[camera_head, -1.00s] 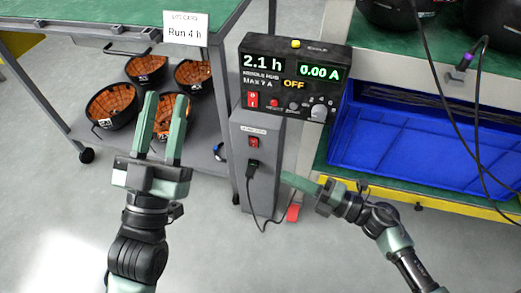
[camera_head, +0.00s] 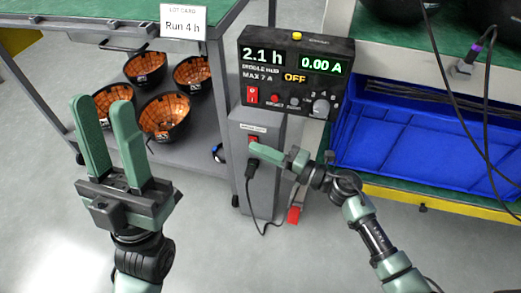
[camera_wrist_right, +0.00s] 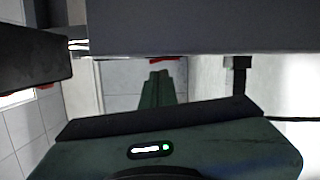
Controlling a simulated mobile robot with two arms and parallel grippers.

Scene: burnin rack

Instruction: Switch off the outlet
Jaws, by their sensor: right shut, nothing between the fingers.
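The outlet is the grey box (camera_head: 240,190) under the black control unit, with a red switch (camera_head: 253,140) on its front and a black plug (camera_head: 251,167) below it. My right gripper (camera_head: 255,150) is shut and empty, its fingertips just below the switch, close to the outlet's face. I cannot tell whether they touch it. In the right wrist view the shut fingers (camera_wrist_right: 158,88) show below a large grey surface (camera_wrist_right: 200,30); the switch is not seen there. The switch's position is too small to tell. My left gripper (camera_head: 103,102) is open and empty at the left.
The black control unit (camera_head: 283,68) reads 2.1 h, 0.00 A and OFF. A green-topped cart (camera_head: 75,20) with several orange-lined black bowls stands left, with a "Run 4 h" card (camera_head: 183,21). A blue crate (camera_head: 425,145) is at right. The plug's cord loops below.

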